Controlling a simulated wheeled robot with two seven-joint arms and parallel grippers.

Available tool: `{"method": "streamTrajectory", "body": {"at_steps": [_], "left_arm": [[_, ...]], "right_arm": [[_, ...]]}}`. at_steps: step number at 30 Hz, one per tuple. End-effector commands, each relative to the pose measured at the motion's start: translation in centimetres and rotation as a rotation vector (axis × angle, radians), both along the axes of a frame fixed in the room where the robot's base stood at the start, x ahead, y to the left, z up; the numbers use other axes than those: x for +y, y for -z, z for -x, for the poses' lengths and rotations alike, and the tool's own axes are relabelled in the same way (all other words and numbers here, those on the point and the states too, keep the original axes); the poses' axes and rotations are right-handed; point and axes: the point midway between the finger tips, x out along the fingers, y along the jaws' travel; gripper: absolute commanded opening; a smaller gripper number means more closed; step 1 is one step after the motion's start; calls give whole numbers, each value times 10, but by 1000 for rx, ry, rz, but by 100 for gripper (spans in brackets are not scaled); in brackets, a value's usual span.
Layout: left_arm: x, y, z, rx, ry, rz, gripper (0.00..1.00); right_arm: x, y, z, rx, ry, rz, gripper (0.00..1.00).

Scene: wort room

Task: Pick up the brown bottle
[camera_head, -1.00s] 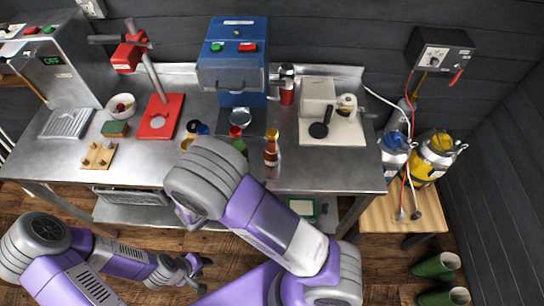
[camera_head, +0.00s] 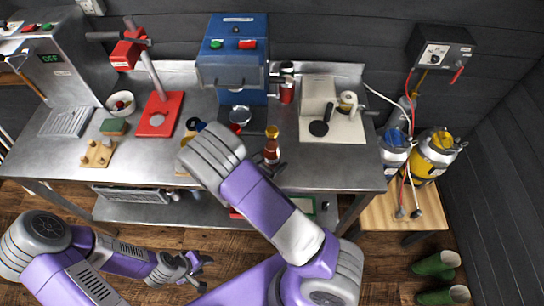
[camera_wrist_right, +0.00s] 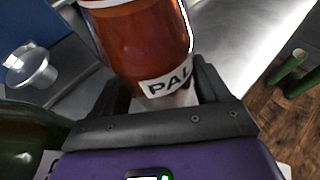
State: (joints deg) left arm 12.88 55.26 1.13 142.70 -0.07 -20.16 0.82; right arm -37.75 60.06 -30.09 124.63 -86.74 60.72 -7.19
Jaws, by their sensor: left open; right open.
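The brown bottle (camera_head: 272,150), amber with an orange-yellow cap, stands upright near the front edge of the steel table. In the right wrist view the bottle (camera_wrist_right: 145,45) fills the top middle, with part of a white "PAL" label showing. My right gripper (camera_wrist_right: 165,95) is open, with a finger on either side of the bottle's lower part as seen there; contact cannot be told. In the head view my right arm hides most of that gripper. My left gripper (camera_head: 196,270) is open and empty, low in front of the table.
A dark green bottle (camera_wrist_right: 25,140) is close beside my right gripper. The blue machine (camera_head: 232,65) stands behind, a white board (camera_head: 335,125) to the right, and a red stand (camera_head: 160,115) to the left. A wooden block (camera_head: 98,153) lies at the left front.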

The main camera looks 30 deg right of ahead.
Motion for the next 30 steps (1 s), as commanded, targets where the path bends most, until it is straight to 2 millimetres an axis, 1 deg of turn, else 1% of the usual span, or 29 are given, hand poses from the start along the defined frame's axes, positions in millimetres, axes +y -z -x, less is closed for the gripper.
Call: {"method": "streamTrajectory", "body": {"at_steps": [5, 6, 14, 18, 19, 20, 26, 30], "left_arm": [[0, 0, 0, 0, 0, 0, 43], [0, 0, 0, 0, 0, 0, 43], [0, 0, 0, 0, 0, 0, 43], [0, 0, 0, 0, 0, 0, 43], [0, 0, 0, 0, 0, 0, 43], [0, 0, 0, 0, 0, 0, 43], [0, 0, 0, 0, 0, 0, 43], [0, -1, 0, 0, 0, 0, 43]], "right_arm": [[0, 0, 0, 0, 0, 0, 75], [0, 0, 0, 0, 0, 0, 73], [0, 0, 0, 1, 0, 0, 34], [0, 0, 0, 1, 0, 0, 12], [0, -1, 0, -1, 0, 2, 12], [0, -1, 0, -1, 0, 2, 4], [0, -2, 0, -2, -1, 1, 4], [0, -8, -1, -2, -1, 1, 4]]}}
